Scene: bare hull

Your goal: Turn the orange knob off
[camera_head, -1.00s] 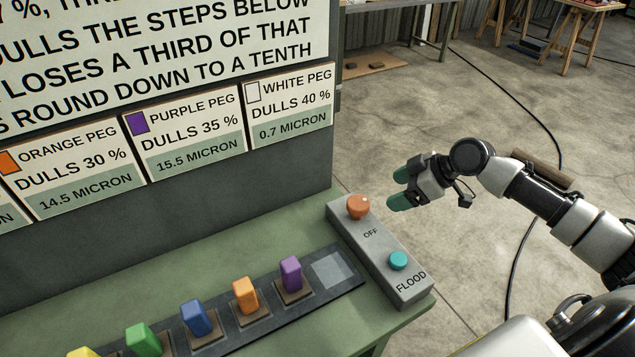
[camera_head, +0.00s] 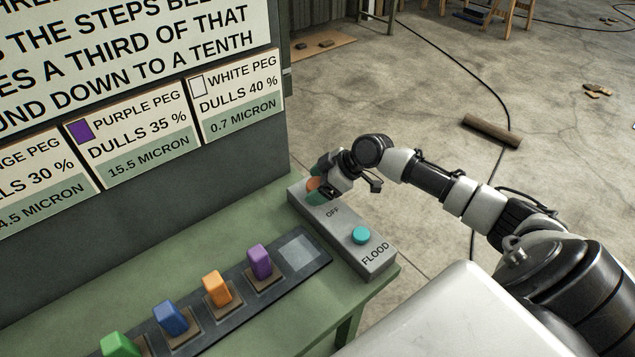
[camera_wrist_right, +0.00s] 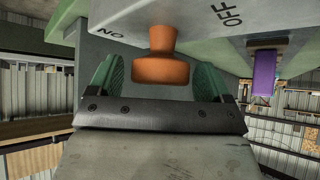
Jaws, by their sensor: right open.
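The orange knob (camera_head: 313,184) sits at the far end of a grey control box, partly hidden by my right gripper (camera_head: 318,188). In the right wrist view the orange knob (camera_wrist_right: 160,58) lies between the two green fingers of my right gripper (camera_wrist_right: 158,80), with a gap on each side. The gripper is open around the knob. The labels OFF and ON show on the box face (camera_wrist_right: 200,20) beside the knob. My left gripper is not in view.
A teal button (camera_head: 361,235) marked FLOOD is at the near end of the box. Several coloured pegs, including a purple one (camera_head: 259,261), stand in a dark strip on the green bench (camera_head: 265,222). A sign panel (camera_head: 130,60) rises behind. Open floor lies right.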

